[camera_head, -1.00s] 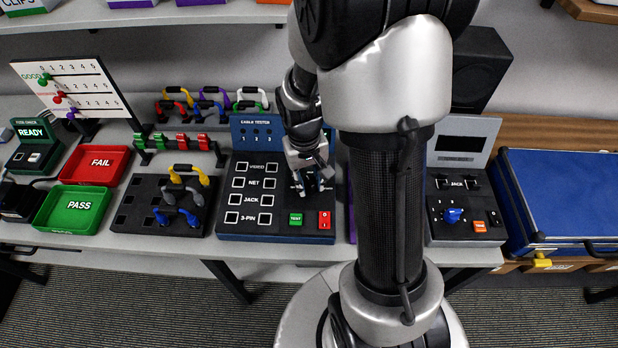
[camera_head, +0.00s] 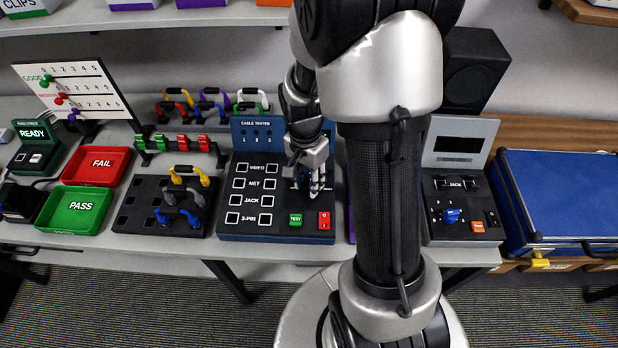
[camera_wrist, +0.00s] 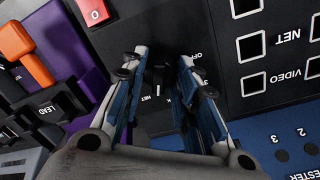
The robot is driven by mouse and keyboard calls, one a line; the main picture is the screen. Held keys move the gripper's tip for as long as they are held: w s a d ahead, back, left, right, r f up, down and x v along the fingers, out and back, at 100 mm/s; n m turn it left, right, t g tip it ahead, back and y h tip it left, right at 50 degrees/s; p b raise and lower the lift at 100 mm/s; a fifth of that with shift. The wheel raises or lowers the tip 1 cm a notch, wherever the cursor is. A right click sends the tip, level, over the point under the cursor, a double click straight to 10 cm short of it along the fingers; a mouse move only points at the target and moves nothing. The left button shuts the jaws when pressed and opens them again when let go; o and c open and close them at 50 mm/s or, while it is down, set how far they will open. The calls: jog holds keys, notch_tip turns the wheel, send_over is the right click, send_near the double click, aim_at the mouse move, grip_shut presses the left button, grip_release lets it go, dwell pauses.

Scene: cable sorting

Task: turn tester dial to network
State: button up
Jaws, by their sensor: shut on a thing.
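The cable tester (camera_head: 277,230) is a dark panel with a blue back plate, rows of square sockets labelled VIDEO, NET, JACK and 3-PIN, a green TEST button and a red switch. My gripper (camera_head: 312,188) points down at the panel's upper right and hides most of the dial in the head view. In the wrist view the black dial (camera_wrist: 159,74) lies between the two blue-sided fingers of my gripper (camera_wrist: 160,80), which are shut on it. A short white mark shows near the NET lettering; OFF is at the upper right. The exact dial setting is hard to tell.
A second tester with a blue knob (camera_head: 452,216) stands to the right, beyond my arm. To the left are a cable rack (camera_head: 160,222), a red FAIL tray (camera_head: 127,171) and a green PASS tray (camera_head: 101,193). A blue case (camera_head: 565,195) lies at the far right.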

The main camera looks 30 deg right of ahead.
aim_at(308, 181)
jog(key=shift+m, duration=1.9)
jog(key=o, duration=1.1)
jog(key=shift+r, duration=0.1)
jog(key=r, duration=1.1)
jog(key=shift+w+r, duration=0.35)
jog(key=shift+r, duration=0.05)
jog(key=shift+d, duration=0.1)
